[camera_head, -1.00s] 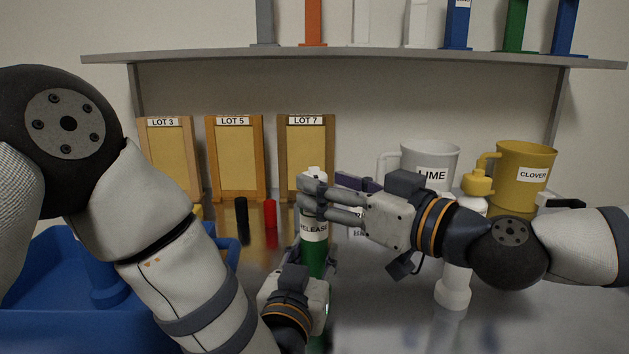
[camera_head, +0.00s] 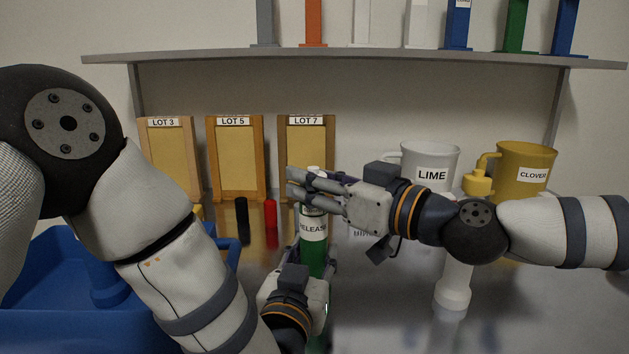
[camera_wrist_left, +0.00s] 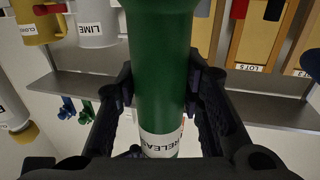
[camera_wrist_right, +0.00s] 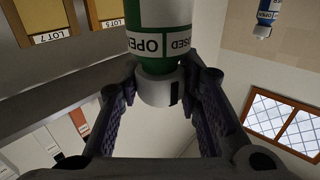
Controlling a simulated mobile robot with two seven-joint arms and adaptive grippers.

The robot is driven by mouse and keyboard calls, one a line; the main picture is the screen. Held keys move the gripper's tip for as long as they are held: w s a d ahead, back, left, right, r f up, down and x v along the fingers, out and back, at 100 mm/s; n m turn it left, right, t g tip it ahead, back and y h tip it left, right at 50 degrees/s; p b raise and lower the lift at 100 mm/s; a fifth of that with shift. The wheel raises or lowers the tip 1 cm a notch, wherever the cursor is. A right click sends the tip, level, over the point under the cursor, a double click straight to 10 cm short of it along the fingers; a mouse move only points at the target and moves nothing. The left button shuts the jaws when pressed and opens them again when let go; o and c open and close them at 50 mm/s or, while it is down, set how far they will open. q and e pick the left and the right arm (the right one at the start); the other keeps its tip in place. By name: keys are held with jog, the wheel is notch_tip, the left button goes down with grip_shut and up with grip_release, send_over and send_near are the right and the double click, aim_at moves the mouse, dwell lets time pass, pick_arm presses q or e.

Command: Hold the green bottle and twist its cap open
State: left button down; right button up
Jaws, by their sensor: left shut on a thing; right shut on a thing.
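The green bottle (camera_head: 314,262) stands upright on the grey worktop, with a white band reading RELEASE around its upper part. My left gripper (camera_head: 312,264) is shut on the bottle's body from the front; the left wrist view shows its fingers on both sides of the green body (camera_wrist_left: 160,65). The white cap (camera_wrist_right: 158,87) has a dark mark and sits at the bottle's end. My right gripper (camera_head: 303,184) reaches in from the right, shut on the cap, which its fingers mostly hide in the head view. A label reading OPEN and part of another word (camera_wrist_right: 160,42) lies beside the cap.
A white pump bottle with yellow top (camera_head: 479,184) stands under my right arm. A LIME mug (camera_head: 430,155) and CLOVER mug (camera_head: 524,170) stand behind. A blue bin (camera_head: 55,270) is at left. Black (camera_head: 241,215) and red (camera_head: 270,214) cylinders stand left of the bottle.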

jog(key=n+g+y, duration=0.2)
jog(key=n+g, duration=0.1)
jog(key=g, duration=0.1)
jog(key=shift+a+y, duration=0.1)
jog(key=shift+y, duration=0.2)
jog(key=shift+n, duration=0.3)
jog(key=shift+g, duration=0.4)
jog(key=shift+d, duration=0.2)
jog(key=o, duration=1.2)
jog(key=v, duration=1.2)
jog(key=shift+f, duration=0.25)
